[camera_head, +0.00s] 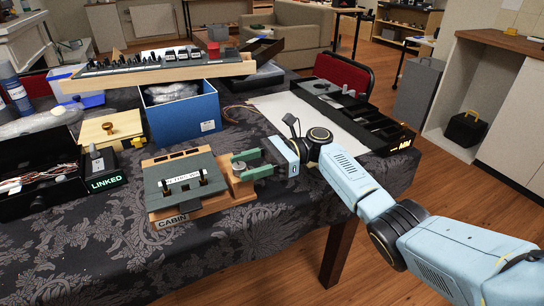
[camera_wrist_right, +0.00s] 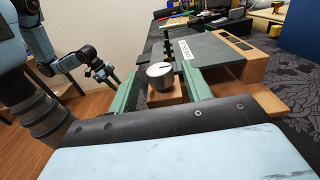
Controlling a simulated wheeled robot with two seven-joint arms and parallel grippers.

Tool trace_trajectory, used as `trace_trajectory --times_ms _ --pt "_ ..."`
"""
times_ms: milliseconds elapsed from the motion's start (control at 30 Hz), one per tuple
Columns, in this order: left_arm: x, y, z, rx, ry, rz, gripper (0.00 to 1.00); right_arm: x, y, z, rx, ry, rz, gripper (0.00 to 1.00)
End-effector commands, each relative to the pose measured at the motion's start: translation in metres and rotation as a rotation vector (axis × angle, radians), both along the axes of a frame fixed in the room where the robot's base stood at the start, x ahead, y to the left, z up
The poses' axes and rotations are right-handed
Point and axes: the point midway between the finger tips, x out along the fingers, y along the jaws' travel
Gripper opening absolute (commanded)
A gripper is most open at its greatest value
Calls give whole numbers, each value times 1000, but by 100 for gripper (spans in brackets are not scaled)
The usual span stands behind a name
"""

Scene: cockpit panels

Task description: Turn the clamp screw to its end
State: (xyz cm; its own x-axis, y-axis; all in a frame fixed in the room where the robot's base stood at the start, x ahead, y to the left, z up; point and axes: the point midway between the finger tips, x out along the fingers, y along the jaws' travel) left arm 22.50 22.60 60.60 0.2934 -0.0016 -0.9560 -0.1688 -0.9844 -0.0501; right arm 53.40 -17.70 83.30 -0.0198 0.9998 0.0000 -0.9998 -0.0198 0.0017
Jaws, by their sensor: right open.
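The clamp screw, a round silver knob (camera_wrist_right: 160,76), stands upright on a small wooden block at the right side of the CABIN panel (camera_head: 190,182). In the head view the knob (camera_head: 239,167) is small. My right gripper (camera_head: 248,164) is open, with its green fingers on either side of the knob. In the right wrist view a gap shows between the knob and each finger. My left gripper is absent from the head view.
A blue box (camera_head: 181,113) stands behind the panel. A wooden box with a brass knob (camera_head: 110,128) and a LINKED box (camera_head: 104,170) stand left. A long black tray (camera_head: 365,115) lies back right. The patterned cloth in front of the panel is clear.

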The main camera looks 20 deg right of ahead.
Motion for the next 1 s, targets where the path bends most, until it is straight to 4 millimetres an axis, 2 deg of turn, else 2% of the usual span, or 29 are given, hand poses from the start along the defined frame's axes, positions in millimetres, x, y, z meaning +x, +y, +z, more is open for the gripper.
trace_trajectory --times_ms 200,400,500,600,1000 --pt "-1 3 -15 7 20 1 36 2 -54 1 -1 1 -5 49" --pt "0 3 -12 8 16 0 36 2 -91 0 0 -1 -2 49" --pt "-1 0 4 1 -2 0 36 3 -101 0 -1 -1 -1 49" --pt "-2 -1 8 -3 -3 0 36 2 -108 -1 -1 0 0 49" --pt "-4 -2 11 -5 -1 1 36 2 -113 0 -1 -1 1 49"
